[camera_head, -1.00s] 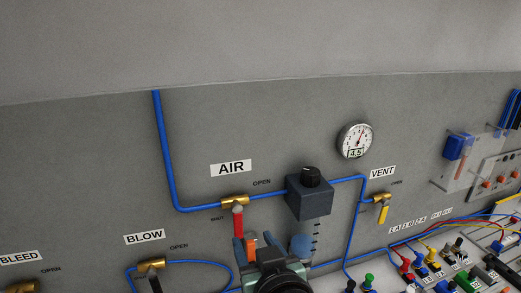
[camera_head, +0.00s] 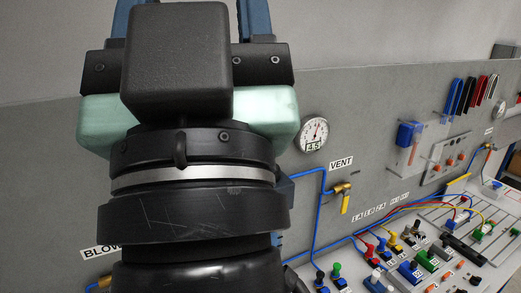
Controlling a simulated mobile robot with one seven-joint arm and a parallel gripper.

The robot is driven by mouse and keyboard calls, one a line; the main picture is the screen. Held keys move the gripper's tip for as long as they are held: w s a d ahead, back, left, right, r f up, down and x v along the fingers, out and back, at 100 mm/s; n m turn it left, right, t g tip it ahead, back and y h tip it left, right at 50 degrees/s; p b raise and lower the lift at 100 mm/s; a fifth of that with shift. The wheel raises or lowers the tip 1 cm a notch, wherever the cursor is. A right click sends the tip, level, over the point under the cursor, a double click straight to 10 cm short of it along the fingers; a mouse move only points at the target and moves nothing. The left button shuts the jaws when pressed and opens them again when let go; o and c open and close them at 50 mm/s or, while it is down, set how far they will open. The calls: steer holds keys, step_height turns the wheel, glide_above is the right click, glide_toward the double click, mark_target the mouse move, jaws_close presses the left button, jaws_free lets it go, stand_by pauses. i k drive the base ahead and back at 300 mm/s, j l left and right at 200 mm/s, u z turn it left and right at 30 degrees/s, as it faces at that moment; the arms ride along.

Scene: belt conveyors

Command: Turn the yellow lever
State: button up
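The yellow lever (camera_head: 345,204) hangs down from the brass vent valve (camera_head: 342,188) on the grey wall panel, under the VENT label (camera_head: 341,163). It stands to the right of my arm and nothing covers it. My gripper (camera_head: 197,12) fills the left and middle of the view, close to the camera and pointing up. Its two blue fingers stand wide apart at the top edge, and their tips are cut off by the frame. The gripper is well to the left of the lever and not touching it.
Blue pipe (camera_head: 318,215) runs along the wall beside the lever. A pressure gauge (camera_head: 314,134) is above left of it. A bench with coloured connectors (camera_head: 390,245) and hoses lies below right. My arm hides the AIR and much of the BLOW area.

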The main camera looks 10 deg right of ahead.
mark_target(346, 192)
steer(key=i+l, duration=0.85)
steer(key=i, duration=0.2)
steer(key=l+z, duration=0.05)
